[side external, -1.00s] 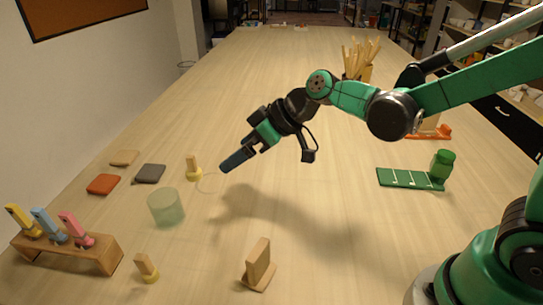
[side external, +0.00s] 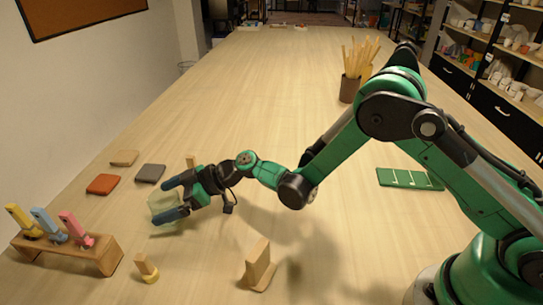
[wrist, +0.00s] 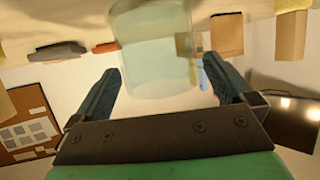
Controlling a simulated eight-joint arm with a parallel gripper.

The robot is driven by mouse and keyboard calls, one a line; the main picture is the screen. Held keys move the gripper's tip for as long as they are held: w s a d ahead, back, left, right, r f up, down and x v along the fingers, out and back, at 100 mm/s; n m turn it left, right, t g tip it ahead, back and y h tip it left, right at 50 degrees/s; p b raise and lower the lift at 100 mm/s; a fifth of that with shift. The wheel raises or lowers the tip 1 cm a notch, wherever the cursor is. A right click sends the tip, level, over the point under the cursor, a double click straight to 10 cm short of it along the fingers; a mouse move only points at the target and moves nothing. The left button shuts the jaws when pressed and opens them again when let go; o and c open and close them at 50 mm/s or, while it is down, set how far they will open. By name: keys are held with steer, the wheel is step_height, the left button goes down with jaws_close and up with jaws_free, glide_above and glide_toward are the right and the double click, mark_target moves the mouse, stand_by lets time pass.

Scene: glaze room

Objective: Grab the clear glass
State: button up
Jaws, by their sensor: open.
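The clear glass (side external: 159,205) is a pale greenish, see-through cylinder standing upright on the table at the left in the side view. It also shows in the wrist view (wrist: 152,45), large and just beyond my fingertips. My gripper (side external: 170,199) is low over the table, pointing left at the glass. Its two dark blue fingers are spread, one toward each side of the glass. In the wrist view the fingers (wrist: 165,80) are apart with the glass between and ahead of them. I cannot tell whether either finger touches it. The fingers partly hide the glass in the side view.
A wooden rack (side external: 67,250) with yellow, blue and pink tools stands at left. Red (side external: 103,184) and grey (side external: 150,173) tiles lie behind the glass. A small brush-like piece (side external: 147,268) and a wooden stand (side external: 259,266) stand in front. The table's middle is clear.

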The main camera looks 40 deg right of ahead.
steer(key=shift+w+a+f, duration=0.15)
steer(key=shift+w+a, duration=0.05)
steer(key=shift+a, duration=0.15)
steer(key=c, duration=1.3)
steer(key=shift+c, duration=0.3)
